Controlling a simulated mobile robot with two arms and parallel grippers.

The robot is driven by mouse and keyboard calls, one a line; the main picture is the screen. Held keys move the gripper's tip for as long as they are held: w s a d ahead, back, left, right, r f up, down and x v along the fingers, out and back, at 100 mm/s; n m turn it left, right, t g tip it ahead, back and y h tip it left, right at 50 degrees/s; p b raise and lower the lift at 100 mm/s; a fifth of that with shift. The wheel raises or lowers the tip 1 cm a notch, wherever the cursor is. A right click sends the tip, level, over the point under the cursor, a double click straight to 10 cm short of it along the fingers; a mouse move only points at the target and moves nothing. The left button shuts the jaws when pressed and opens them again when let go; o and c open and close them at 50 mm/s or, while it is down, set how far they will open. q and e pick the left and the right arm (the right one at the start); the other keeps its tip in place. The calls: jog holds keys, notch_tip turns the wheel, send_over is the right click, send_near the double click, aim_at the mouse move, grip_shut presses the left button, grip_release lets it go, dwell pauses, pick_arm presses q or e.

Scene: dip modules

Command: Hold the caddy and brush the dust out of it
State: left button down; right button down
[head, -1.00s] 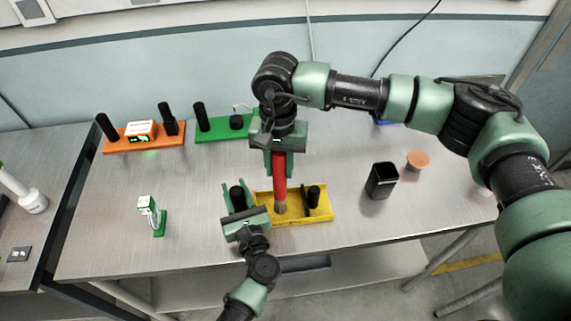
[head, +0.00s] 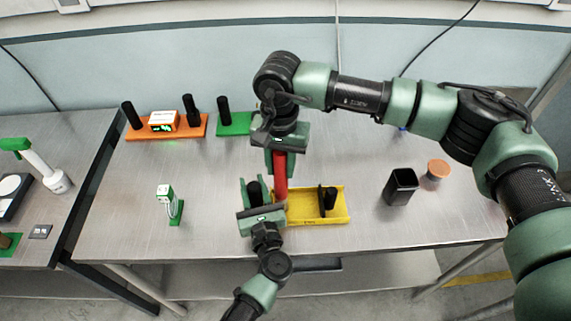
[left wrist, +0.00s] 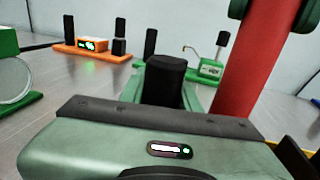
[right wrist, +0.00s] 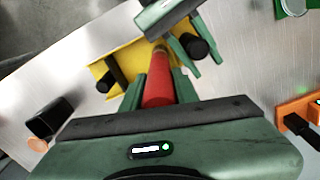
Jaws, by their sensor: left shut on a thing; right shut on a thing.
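The yellow caddy (head: 300,213) lies near the front edge of the metal table, with a black post at its right part. My left gripper (head: 254,190) is shut on the black post (left wrist: 165,80) at the caddy's left end. My right gripper (head: 280,165) is shut on the red handle of the brush (head: 280,180), held roughly upright with its lower end down at the caddy's left part. The brush also shows in the right wrist view (right wrist: 158,88). The bristles are mostly hidden behind my left gripper in the head view; dust cannot be made out.
A black cup (head: 400,186) and an orange round piece (head: 438,168) stand right of the caddy. A green-and-white device (head: 167,195) stands to its left. An orange base (head: 140,133) with posts and a green base (head: 233,124) are at the back. Free table lies between.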

jog(key=d, duration=0.8)
dwell(1.2)
jog(key=shift+r, duration=0.1)
notch_tip(320, 180, up, 7)
dwell(0.7)
pick_arm(q)
jog(key=c, duration=0.9)
grip_release()
jog(key=shift+c, duration=0.2)
